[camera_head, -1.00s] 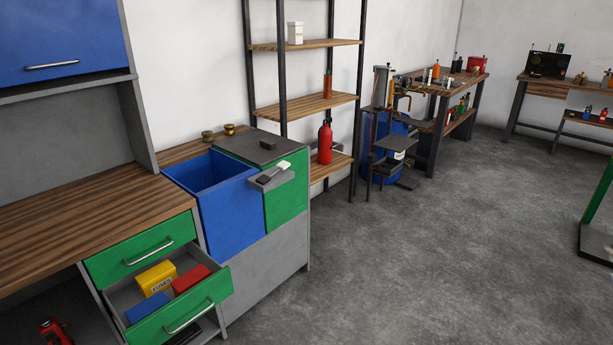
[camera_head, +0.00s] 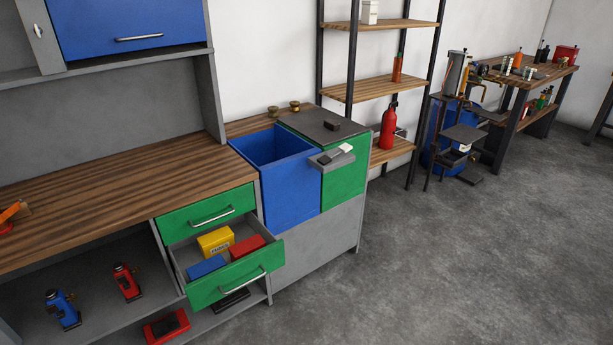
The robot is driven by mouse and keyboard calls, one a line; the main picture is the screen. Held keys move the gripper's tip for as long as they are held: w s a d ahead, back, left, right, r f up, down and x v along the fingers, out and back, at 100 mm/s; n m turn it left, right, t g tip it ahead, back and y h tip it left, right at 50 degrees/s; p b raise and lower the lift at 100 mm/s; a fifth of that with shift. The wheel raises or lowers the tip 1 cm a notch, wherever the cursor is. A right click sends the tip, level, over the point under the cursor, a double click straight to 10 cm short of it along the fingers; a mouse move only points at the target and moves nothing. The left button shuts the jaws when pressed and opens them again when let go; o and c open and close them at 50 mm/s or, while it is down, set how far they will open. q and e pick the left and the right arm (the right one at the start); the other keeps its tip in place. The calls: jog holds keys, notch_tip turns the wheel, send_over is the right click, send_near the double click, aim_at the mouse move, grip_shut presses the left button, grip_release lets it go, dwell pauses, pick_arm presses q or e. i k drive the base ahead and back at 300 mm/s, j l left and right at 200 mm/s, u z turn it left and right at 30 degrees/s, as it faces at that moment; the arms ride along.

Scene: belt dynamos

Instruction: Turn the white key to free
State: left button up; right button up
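A small white piece (camera_head: 38,31) sits on the grey panel left of the blue cabinet door (camera_head: 130,28), at the top left. It looks like a key or latch, but is too small to tell its position. Another white-ended object (camera_head: 345,148) lies on a small grey ledge (camera_head: 331,161) on the front of the green and blue cabinet. I cannot tell which of them is the white key. Neither of my grippers is in view.
An open green-fronted drawer (camera_head: 238,281) with a yellow box (camera_head: 215,241), a red box and a blue box juts out below the wooden worktop (camera_head: 110,205). A blue bin (camera_head: 290,186) stands right of it. Shelving holds a red extinguisher (camera_head: 389,127). The right floor (camera_head: 470,270) is clear.

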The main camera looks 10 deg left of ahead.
aim_at(38, 31)
jog(key=j+u, duration=0.1)
jog(key=j, duration=0.5)
jog(key=j+u, duration=0.1)
jog(key=j, duration=0.5)
jog(key=j+u, duration=0.15)
jog(key=j, duration=0.45)
jog(key=i+j+u, duration=0.1)
jog(key=j, duration=0.45)
jog(key=i+j+u, duration=0.1)
jog(key=j, duration=0.5)
jog(key=i+j+u, duration=0.1)
jog(key=j, duration=0.5)
